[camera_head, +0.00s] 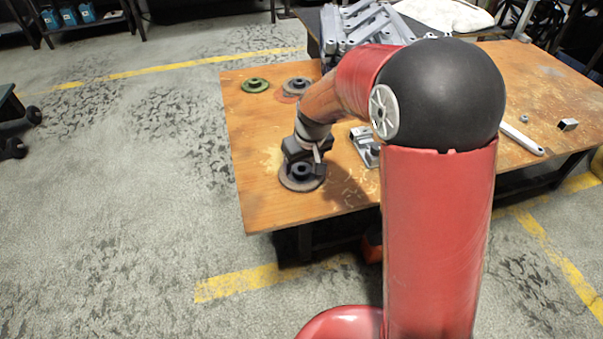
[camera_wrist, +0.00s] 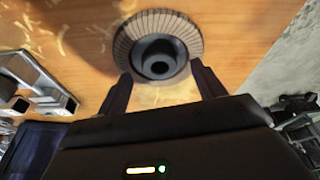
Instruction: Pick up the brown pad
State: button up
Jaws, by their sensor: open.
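The brown pad (camera_head: 288,183) is a round disc with a dark raised hub, lying flat near the front left edge of the wooden table. In the wrist view the pad (camera_wrist: 126,48) shows a ribbed brown rim around a black hub with a hole. My gripper (camera_head: 304,170) is over the pad, pointing down. In the wrist view my gripper (camera_wrist: 160,80) is open, with one finger at each side of the hub's near part. I cannot tell whether the fingertips touch the pad.
A green disc (camera_head: 255,85) and a grey disc (camera_head: 297,84) on a reddish one (camera_head: 284,97) lie at the table's back left. A metal bracket (camera_head: 364,146) is right of my gripper; it also shows in the wrist view (camera_wrist: 40,83). Stacked brackets (camera_head: 365,24) stand behind.

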aim_at(302, 169)
jog(key=shift+x, duration=1.05)
jog(key=c, duration=1.1)
jog(key=shift+r, duration=0.1)
notch_tip(302, 169, up, 20)
jog(key=p, duration=0.2)
